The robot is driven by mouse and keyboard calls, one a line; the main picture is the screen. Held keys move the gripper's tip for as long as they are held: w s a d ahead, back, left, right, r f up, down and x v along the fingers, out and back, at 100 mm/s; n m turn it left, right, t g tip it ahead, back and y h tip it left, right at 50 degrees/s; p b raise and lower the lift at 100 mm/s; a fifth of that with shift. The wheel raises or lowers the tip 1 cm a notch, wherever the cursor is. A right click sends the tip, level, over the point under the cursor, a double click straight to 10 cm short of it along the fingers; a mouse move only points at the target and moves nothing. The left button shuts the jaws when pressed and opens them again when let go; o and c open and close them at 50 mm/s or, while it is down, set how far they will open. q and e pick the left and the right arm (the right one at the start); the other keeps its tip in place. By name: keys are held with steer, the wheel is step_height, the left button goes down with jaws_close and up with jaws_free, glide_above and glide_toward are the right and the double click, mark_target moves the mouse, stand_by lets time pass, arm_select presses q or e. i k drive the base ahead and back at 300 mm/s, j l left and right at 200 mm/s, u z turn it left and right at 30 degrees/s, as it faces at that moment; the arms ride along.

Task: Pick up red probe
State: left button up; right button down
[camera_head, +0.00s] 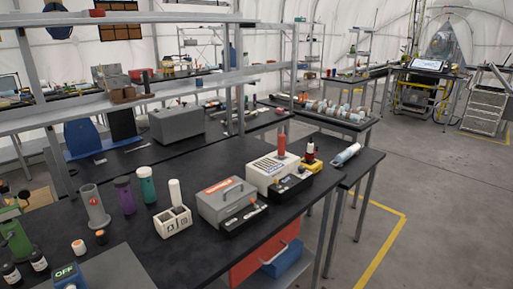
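An upright red cylinder (281,145), which looks like the red probe, stands at the white slotted box (272,172) near the right end of the black bench (180,250). I cannot tell if it sits in the box or just behind it. To its right is a smaller dark piece with a red band (310,153) above a yellow base (312,166). Neither of my grippers shows in the head view.
A grey case with a handle (227,200) and a white two-part holder (173,221) stand left of the white box. Purple (125,195) and green (147,185) cylinders stand farther left. A shelf (150,91) rises behind. Open floor (440,210) lies to the right.

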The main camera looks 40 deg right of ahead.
mark_target(281, 146)
steer(key=z, duration=1.6)
